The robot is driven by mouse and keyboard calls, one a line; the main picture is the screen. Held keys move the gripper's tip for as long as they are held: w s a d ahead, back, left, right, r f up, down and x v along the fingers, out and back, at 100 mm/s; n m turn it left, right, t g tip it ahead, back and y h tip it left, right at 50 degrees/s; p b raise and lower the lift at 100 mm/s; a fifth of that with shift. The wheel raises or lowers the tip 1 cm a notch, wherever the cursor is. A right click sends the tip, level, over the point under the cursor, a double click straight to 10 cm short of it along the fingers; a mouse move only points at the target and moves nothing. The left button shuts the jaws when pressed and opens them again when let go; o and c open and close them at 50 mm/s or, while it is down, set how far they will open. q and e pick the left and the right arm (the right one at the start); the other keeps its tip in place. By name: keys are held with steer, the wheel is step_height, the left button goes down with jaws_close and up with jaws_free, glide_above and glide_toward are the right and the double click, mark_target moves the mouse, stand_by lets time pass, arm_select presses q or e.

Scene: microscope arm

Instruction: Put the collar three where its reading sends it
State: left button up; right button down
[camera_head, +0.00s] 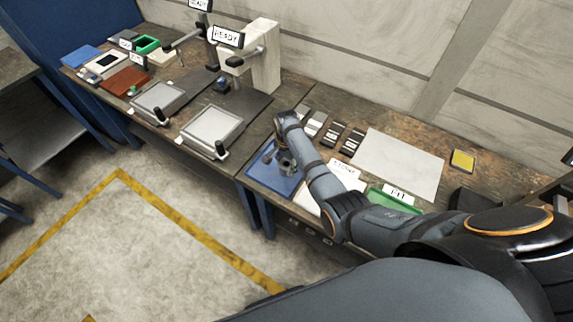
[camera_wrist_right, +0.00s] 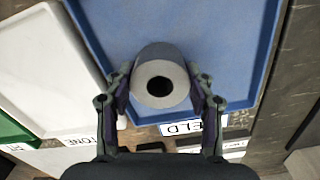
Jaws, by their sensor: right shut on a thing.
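The collar (camera_wrist_right: 158,58), a grey ring with a dark round bore, is between the fingers of my right gripper (camera_head: 282,158). The gripper is shut on it from both sides. In the right wrist view the collar is over the blue tray (camera_wrist_right: 225,40), near the edge with the partly hidden label ending in "ELD" (camera_wrist_right: 188,127). The blue tray also shows in the head view (camera_head: 262,178). I cannot tell whether the collar touches the tray. No number or reading on the collar is legible. My left gripper is out of view.
A white tray (camera_wrist_right: 40,65) and a green tray (camera_head: 380,204) labelled "FIT" lie beside the blue one. Dark and grey blocks (camera_head: 335,134) and a pale sheet (camera_head: 398,160) lie behind. Stands with "READY" signs (camera_head: 228,37) rise at the back left.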

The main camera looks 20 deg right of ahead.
steer(key=shift+w, duration=0.1)
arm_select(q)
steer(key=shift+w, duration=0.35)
arm_select(e)
steer(key=shift+f, duration=0.1)
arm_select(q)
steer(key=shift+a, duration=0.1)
arm_select(e)
steer(key=shift+c, duration=2.4)
jaws_free()
steer(key=shift+r, duration=0.4)
arm_select(q)
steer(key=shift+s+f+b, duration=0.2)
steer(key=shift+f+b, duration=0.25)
steer(key=shift+b, duration=0.05)
arm_select(e)
step_height(320, 180, up, 12)
steer(key=shift+f, duration=0.25)
